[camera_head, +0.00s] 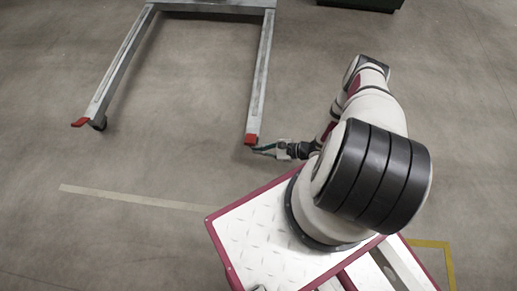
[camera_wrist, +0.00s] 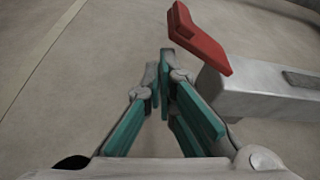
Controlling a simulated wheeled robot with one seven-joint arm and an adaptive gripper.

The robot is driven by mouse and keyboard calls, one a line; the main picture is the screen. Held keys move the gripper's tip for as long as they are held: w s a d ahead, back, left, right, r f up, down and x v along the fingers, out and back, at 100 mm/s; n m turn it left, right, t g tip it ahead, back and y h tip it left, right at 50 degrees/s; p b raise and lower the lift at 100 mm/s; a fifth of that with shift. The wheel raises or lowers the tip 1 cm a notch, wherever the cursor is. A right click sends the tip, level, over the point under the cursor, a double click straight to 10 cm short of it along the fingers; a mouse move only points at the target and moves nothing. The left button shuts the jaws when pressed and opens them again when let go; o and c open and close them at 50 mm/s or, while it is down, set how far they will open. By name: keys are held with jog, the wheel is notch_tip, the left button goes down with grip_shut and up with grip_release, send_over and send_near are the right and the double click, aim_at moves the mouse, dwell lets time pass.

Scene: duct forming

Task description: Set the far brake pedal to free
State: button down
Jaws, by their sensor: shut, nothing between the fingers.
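Two red brake pedals sit on the ends of a grey frame's two legs. The left pedal (camera_head: 81,122) stands apart from me at the left leg's end, above a dark caster. The right pedal (camera_head: 251,139) is close to my gripper (camera_head: 262,148); it also shows in the wrist view (camera_wrist: 199,40), sticking out at an angle from the leg end. My gripper, with teal finger pads (camera_wrist: 162,78), is shut and empty. Its tips are beside the right pedal; I cannot tell whether they touch it.
The grey frame has a left leg (camera_head: 122,67), a right leg (camera_head: 261,75) and a crossbar (camera_head: 215,4) at the back. A dark green object (camera_head: 362,3) stands at the top edge. Open concrete floor lies between the legs and to the left, with a pale floor line (camera_head: 135,198).

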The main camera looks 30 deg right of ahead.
jog(key=shift+r, duration=0.45)
jog(key=shift+w+r, duration=0.1)
jog(key=shift+r, duration=0.1)
dwell(0.3)
